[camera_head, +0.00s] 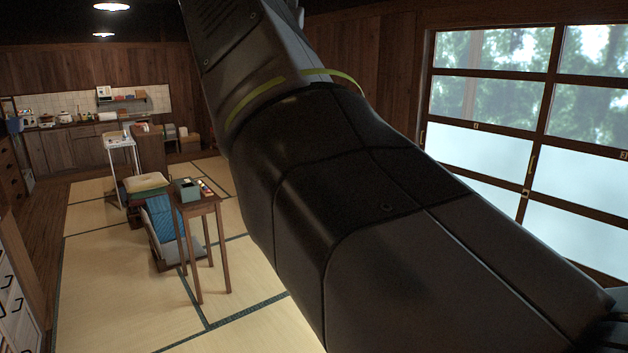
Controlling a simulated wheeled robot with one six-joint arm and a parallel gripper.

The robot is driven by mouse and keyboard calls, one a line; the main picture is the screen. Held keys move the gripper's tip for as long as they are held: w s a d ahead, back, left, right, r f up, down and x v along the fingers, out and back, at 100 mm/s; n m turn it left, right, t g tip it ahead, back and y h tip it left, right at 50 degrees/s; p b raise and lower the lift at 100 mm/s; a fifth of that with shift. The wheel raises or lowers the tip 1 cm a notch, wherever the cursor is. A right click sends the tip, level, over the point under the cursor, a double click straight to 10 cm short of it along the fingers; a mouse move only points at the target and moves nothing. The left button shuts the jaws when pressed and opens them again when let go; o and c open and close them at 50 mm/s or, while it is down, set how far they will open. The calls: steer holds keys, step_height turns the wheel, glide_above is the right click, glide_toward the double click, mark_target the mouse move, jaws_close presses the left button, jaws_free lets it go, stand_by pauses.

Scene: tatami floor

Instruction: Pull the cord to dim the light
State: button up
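Two lit ceiling lights show at the top left: a nearer one (111,6) and a smaller one (103,35) below it in the picture. I see no pull cord in this view. My dark arm crosses the middle and right of the picture and hides much of the room behind it.
A small wooden table (199,205) holding a green box (188,190) stands on the tatami floor (120,270), beside a blue and grey floor chair (163,221). A white stand (121,146) and a kitchen counter (60,145) are behind. Windows (485,100) line the right. Tatami at the front left is clear.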

steer(key=shift+r, duration=0.1)
stand_by(1.1)
steer(key=o, duration=0.8)
steer(key=shift+s, duration=0.1)
steer(key=s, duration=0.2)
steer(key=s+a+b, duration=0.1)
steer(key=s, duration=0.2)
steer(key=s+b, duration=0.1)
steer(key=s, duration=0.1)
steer(key=shift+s+a, duration=0.2)
steer(key=shift+s, duration=0.15)
steer(key=shift+w, duration=0.2)
